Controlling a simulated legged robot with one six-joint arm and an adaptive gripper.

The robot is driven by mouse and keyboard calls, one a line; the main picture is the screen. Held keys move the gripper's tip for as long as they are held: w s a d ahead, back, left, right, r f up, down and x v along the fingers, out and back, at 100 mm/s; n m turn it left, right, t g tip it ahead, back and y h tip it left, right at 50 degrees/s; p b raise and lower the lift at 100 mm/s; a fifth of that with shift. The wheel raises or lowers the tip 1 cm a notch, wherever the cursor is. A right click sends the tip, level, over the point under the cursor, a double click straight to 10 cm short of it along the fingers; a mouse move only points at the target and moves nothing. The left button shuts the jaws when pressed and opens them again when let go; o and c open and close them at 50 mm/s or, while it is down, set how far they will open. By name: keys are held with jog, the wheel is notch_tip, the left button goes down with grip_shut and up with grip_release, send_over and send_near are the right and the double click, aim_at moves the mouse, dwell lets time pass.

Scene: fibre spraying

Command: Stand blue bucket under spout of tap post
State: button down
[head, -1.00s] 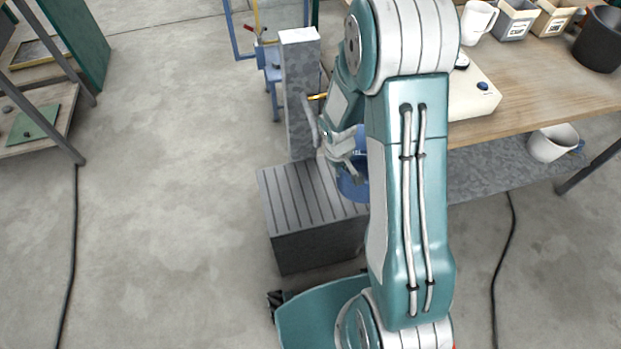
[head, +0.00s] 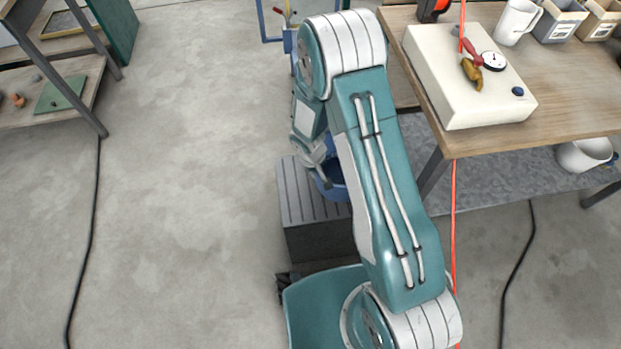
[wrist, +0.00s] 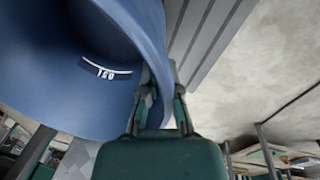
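The blue bucket (head: 334,190) shows beside my arm in the head view, at the right part of a grey slatted stand. My gripper (head: 321,158) is at its rim. In the wrist view the bucket (wrist: 95,60) fills the upper left, with a white-marked label. My gripper (wrist: 155,92) has one finger on each side of the bucket wall and is shut on the rim. I cannot tell whether the bucket's base touches the stand. The tap post and its spout are hidden behind my arm in the head view.
The slatted stand (head: 300,198) is on the concrete floor. A workbench (head: 560,110) at right holds a cream box with a gauge (head: 455,85) and a white mug (head: 516,20). A red line (head: 454,215) hangs by my arm. Shelves (head: 45,105) stand at left; the floor between is clear.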

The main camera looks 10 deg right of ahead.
jog(key=shift+w+a+f, duration=0.15)
jog(key=shift+a+f, duration=0.2)
jog(key=shift+f, duration=0.55)
jog(key=shift+w+a+f, duration=0.15)
jog(key=shift+a+f, duration=0.15)
jog(key=shift+f, duration=0.6)
jog(key=shift+w+a+f, duration=0.15)
jog(key=shift+a+f, duration=0.2)
jog(key=shift+f, duration=0.65)
jog(key=c, duration=0.8)
grip_release()
jog(key=shift+a, duration=0.15)
